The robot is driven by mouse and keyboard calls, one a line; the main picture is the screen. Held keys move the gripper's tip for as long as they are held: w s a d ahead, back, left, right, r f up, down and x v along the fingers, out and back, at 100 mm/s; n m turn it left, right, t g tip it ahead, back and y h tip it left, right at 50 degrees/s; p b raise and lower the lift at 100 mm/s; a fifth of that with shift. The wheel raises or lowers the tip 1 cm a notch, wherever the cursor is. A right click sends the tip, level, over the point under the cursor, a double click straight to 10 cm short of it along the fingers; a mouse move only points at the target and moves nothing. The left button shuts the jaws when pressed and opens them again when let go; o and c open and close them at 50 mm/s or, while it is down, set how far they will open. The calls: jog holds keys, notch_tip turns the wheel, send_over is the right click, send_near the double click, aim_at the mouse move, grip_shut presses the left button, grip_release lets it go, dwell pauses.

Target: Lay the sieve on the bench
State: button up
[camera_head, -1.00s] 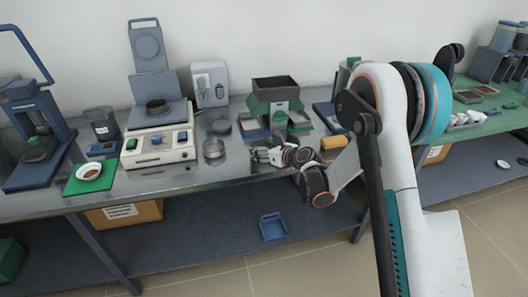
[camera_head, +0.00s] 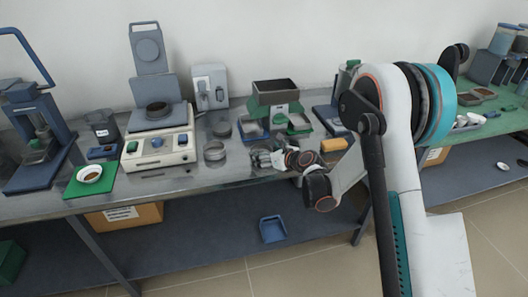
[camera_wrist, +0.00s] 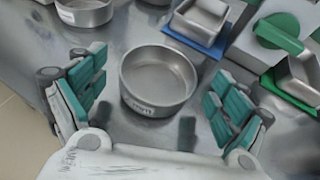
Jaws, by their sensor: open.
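A round, shallow metal sieve (camera_wrist: 158,80) with a white label on its side sits on the bench (camera_wrist: 130,25) in the wrist view. My gripper (camera_wrist: 158,108) is open, with one teal-padded finger on each side of the sieve and a clear gap to both. Nothing is held. In the head view my gripper (camera_head: 258,158) is low over the bench, in front of the sample divider, and it largely hides the sieve there. A second round labelled metal vessel (camera_wrist: 84,10) stands at the top left of the wrist view; it appears to be the round one left of my gripper (camera_head: 214,152).
The divider (camera_head: 275,98) with green parts and metal trays stands close behind my gripper. A square metal pan on a blue tray (camera_wrist: 200,22) is near the sieve. A balance (camera_head: 158,148) is further left. The bench's front edge is close.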

jog(key=p+v, duration=0.3)
jog(key=v, duration=0.8)
jog(key=d+r+m+t+h, duration=0.1)
jog(key=d+r+m+t, duration=0.2)
jog(key=r+m, duration=0.55)
jog(key=d+r+m+t+h, duration=0.1)
jog(key=d+r+m+t, duration=0.25)
jog(key=r, duration=0.95)
jog(key=s+d+r+m+h, duration=0.5)
jog(key=d+r+m+h, duration=0.3)
jog(key=m, duration=0.5)
jog(key=s+d+m+g+h, duration=0.2)
jog(key=s+d+m, duration=0.4)
jog(key=s+m, duration=0.15)
jog(key=s+a+f+m+g+y, duration=0.2)
jog(key=s+f+m+g, duration=0.2)
jog(key=s, duration=0.7)
jog(key=s+a+f+m+g+y, duration=0.1)
jog(key=s+a+f+m+g, duration=0.2)
jog(key=s+f+m, duration=0.4)
jog(key=s+f+g, duration=0.1)
jog(key=s, duration=0.3)
jog(key=shift+y, duration=0.4)
jog(key=shift+s, duration=0.1)
